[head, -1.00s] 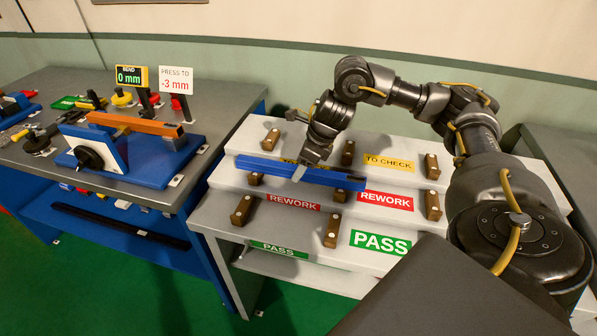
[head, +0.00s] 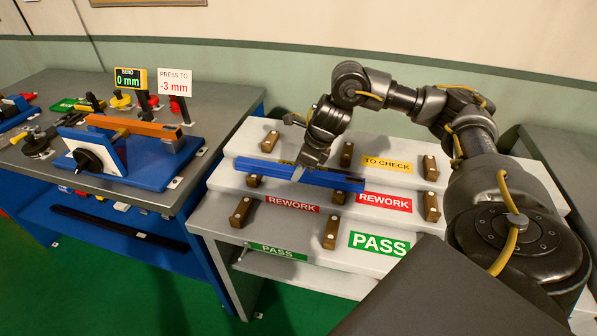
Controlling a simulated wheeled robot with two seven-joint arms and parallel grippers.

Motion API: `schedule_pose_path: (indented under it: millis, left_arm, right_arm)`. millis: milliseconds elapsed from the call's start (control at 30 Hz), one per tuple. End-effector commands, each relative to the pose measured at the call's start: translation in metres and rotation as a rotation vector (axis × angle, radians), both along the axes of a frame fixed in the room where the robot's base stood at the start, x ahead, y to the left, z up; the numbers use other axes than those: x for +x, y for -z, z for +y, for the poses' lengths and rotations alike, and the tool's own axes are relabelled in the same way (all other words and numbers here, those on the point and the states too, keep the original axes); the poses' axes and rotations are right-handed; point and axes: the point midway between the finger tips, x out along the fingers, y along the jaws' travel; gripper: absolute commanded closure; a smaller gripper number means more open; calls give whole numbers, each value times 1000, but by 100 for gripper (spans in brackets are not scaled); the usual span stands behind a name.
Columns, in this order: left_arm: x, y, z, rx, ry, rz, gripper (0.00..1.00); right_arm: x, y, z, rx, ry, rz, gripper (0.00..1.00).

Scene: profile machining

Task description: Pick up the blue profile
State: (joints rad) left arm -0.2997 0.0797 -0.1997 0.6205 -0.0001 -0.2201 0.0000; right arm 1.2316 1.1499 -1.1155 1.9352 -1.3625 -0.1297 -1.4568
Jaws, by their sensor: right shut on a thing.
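The blue profile (head: 335,180) is a long bar lying across the stepped white rack, around the step with the REWORK labels. Its left end is by a brown block and its right end is beside the right REWORK label. The fingertips partly hide the bar there. I cannot tell whether the bar touches the rack. My left gripper is not in view.
The white rack (head: 225,207) has brown blocks (head: 331,232) and TO CHECK, REWORK and PASS labels. To the left, a grey bench (head: 70,88) holds a blue press fixture (head: 140,165) with an orange profile (head: 135,125). Its signs read 0 mm and -3 mm.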

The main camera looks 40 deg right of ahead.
Motion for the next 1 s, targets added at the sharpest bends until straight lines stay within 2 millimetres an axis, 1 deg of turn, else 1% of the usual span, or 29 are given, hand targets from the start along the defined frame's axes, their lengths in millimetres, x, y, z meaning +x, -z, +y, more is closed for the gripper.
schedule_pose_path:
  millis: [167, 233, 333, 367, 433, 600, 667, 800, 900, 1000]
  left_arm:
    - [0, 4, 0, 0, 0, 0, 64]
    - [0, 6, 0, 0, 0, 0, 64]
    - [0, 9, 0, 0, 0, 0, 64]
    - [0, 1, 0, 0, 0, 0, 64]
    - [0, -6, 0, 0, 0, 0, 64]
    - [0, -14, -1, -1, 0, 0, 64]
    - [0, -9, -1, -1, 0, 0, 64]
    - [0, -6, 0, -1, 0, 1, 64]
    - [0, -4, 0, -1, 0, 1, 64]
    - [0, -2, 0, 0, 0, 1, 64]
  right_arm:
    - [1, -8, 1, 2, -1, -4, 100]
    - [1, -15, 0, 1, 0, -5, 100]
    - [2, -34, 1, 2, -1, -9, 100]
    - [5, -44, 6, 1, -4, -9, 100]
    - [11, -60, 17, 0, -5, -10, 100]
    - [28, -97, 45, 0, -4, -9, 100]
    - [35, -99, 59, -1, -6, -5, 100]
    - [51, -113, 86, -1, -4, -5, 100]
    - [60, -120, 101, 0, -2, -4, 100]
    - [66, -125, 111, 0, -2, -4, 100]
